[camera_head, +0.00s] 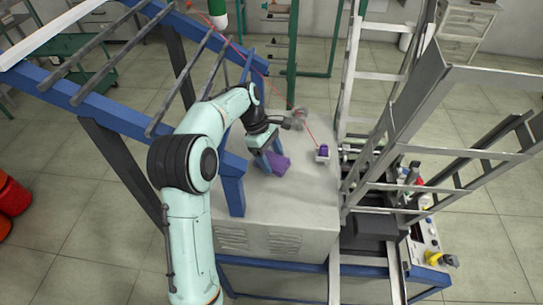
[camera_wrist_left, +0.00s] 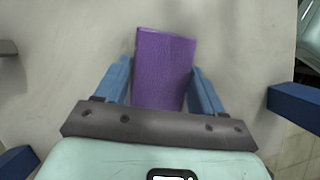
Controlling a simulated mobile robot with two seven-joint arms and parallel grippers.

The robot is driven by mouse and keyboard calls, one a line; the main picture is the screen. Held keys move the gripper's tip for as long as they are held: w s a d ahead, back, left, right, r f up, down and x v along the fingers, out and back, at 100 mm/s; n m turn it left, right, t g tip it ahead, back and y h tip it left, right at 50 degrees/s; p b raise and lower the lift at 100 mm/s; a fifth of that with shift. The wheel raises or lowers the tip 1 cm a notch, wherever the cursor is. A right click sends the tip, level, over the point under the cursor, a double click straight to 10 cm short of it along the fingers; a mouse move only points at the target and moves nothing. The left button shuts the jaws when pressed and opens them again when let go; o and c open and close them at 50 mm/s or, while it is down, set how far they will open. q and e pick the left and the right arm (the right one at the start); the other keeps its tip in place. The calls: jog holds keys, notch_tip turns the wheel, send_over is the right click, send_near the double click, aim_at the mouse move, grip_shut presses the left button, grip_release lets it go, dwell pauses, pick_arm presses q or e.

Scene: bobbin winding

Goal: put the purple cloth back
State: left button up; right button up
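The purple cloth (camera_head: 281,161) is on the grey machine top, in the middle of the head view. In the left wrist view the purple cloth (camera_wrist_left: 164,65) is a folded oblong. It lies between the two blue fingers of my left gripper (camera_wrist_left: 162,68) and reaches past their tips. My left gripper (camera_head: 269,160) points down at the machine top. Its fingers stand well apart, one close along each side of the cloth. Whether they press on it I cannot tell. My right gripper is not in view.
A small pale block with a purple top (camera_head: 323,152) stands right of the cloth, with a red thread running to it. A grey metal frame (camera_head: 395,150) rises on the right. A blue rack (camera_head: 100,105) is on the left. The front of the grey top (camera_head: 275,220) is clear.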

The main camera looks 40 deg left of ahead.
pick_arm(q)
jog(key=shift+o, duration=1.4)
jog(key=p+v, duration=0.2)
jog(key=v, duration=1)
jog(key=shift+p, duration=0.4)
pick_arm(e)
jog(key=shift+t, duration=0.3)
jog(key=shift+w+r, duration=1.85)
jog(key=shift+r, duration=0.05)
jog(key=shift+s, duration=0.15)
